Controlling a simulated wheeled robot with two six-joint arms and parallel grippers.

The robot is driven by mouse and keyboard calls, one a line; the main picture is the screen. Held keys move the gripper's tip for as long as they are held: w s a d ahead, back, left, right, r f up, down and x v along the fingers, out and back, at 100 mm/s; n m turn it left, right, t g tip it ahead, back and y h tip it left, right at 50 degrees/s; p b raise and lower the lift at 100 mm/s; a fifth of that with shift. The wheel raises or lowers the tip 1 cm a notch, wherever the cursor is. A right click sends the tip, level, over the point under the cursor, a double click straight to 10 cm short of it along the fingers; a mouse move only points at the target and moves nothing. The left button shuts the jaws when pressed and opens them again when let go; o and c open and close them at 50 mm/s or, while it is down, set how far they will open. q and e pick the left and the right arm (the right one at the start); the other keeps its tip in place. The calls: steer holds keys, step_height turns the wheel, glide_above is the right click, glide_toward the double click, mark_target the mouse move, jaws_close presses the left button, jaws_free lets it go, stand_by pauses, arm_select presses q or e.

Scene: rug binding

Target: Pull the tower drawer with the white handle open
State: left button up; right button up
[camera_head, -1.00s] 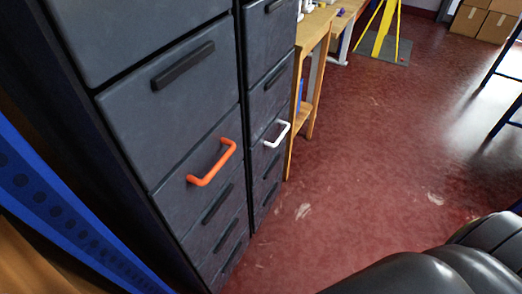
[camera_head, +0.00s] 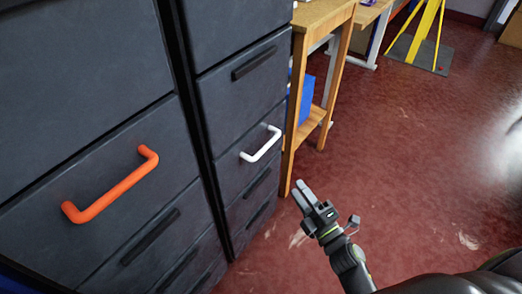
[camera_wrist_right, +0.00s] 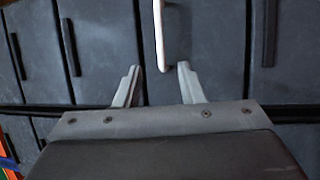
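The white handle (camera_head: 261,143) is on a dark grey drawer (camera_head: 238,160) of the narrower right-hand tower, which is shut. My right gripper (camera_head: 303,190) is to the right of and below the handle in the head view, apart from it. In the right wrist view the white handle (camera_wrist_right: 159,35) stands upright in the picture, ahead of the gap between my right gripper's fingers (camera_wrist_right: 156,85). The fingers are open with nothing between them. My left gripper is not in view.
An orange handle (camera_head: 110,186) is on the wider tower to the left. A wooden table (camera_head: 323,14) stands right of the towers, with its legs close to the handle's side. The red floor (camera_head: 415,150) on the right is clear. A yellow stand (camera_head: 424,32) is farther back.

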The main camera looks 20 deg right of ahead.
glide_toward(267, 143)
steer(key=w, duration=0.2)
steer(key=x, duration=0.8)
steer(key=shift+s+a+f, duration=0.1)
steer(key=shift+a+f, duration=0.1)
steer(key=shift+a, duration=0.05)
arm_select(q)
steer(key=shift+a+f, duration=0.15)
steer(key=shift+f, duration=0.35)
arm_select(e)
jaws_close()
